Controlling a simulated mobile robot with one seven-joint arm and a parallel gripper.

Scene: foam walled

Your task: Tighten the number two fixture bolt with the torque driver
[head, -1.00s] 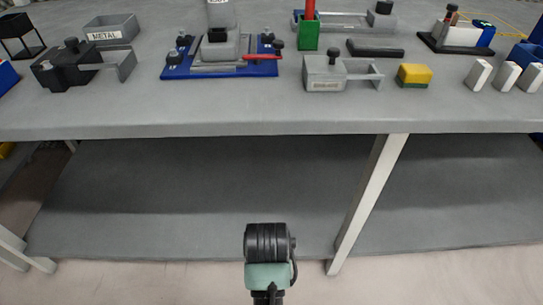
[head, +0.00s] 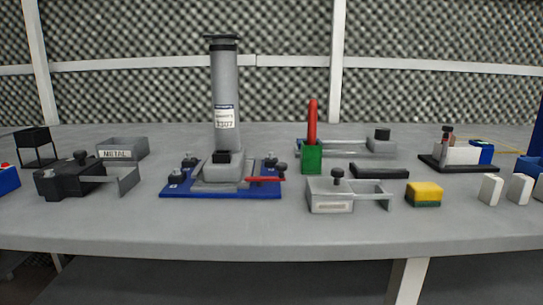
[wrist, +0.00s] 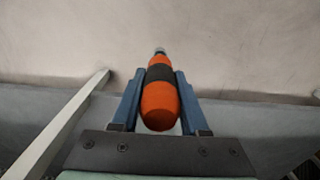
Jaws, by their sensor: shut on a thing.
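My gripper (wrist: 160,76) shows only in the wrist view. Its two blue fingers are shut on an orange and black driver (wrist: 160,104), whose grey tip points away from the wrist. Bare floor lies beyond the tip. In the head view, the fixture (head: 221,181) has a blue base plate on the bench, with black-headed bolts near its corners, such as a front-left one (head: 177,177) and a back-right one (head: 270,160). A tall grey labelled cylinder (head: 224,95) stands upright on it. Any bolt numbers are too small to read. The driver is apart from the fixture.
On the grey bench (head: 250,225), a black clamp block (head: 75,180) and a METAL bin (head: 122,149) stand left. A green holder (head: 312,158) with a red-handled tool, a grey clamp (head: 330,196) and a yellow-green block (head: 424,193) stand right. The front strip is clear.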

